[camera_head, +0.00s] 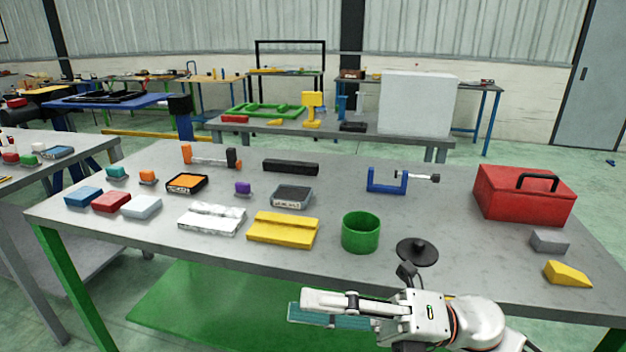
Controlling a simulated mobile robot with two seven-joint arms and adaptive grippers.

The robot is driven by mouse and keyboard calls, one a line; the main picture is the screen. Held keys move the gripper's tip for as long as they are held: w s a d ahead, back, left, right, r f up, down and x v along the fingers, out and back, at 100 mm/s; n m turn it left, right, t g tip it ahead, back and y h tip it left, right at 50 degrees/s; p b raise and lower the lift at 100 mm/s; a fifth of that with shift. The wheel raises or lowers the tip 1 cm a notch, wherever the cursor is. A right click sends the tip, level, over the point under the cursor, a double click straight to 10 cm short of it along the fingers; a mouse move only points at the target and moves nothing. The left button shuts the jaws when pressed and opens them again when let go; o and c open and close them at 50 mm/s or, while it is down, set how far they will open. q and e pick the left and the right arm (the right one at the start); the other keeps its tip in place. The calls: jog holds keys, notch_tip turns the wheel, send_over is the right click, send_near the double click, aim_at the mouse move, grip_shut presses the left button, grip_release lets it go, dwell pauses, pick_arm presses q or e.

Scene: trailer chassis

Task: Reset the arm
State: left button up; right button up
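My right gripper (335,306) is at the bottom of the head view, in front of the table's near edge. It is seen from the side, with its white fingers pointing left. A flat teal piece (305,314) shows just below and behind the fingers. I cannot tell whether the gripper holds it or whether it lies beyond. My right arm (478,322) comes in from the lower right. My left arm and gripper are not in view.
The grey table (345,187) carries a green cup (360,234), black disc (417,252), yellow block (283,229), red toolbox (525,197), blue clamp (387,183), yellow wedge (568,273) and several small boxes. The disc and cup stand closest to my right gripper. The table's right middle is fairly clear.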

jog(key=w+d+f+m+t+h, duration=0.35)
jog(key=f+m+t, duration=0.3)
jog(key=m, duration=0.25)
jog(key=w+d+f+m+t+h, duration=0.35)
jog(key=f+m+t, duration=0.3)
jog(key=m, duration=0.35)
jog(key=w+d+f+m+t+h, duration=0.3)
jog(key=d+f+m+t+h, duration=0.2)
jog(key=f+m, duration=0.3)
jog(key=s+d+f+m+g+h, duration=0.3)
jog(key=s+f, duration=0.5)
jog(key=f, duration=0.4)
jog(key=s+d+f+m+g+h, duration=0.3)
jog(key=s+f+m, duration=0.4)
jog(key=f, duration=0.4)
jog(key=shift+s+d+f+m+h+p, duration=0.3)
jog(key=shift+s+d+f+h+p, duration=0.1)
jog(key=shift+d, duration=0.5)
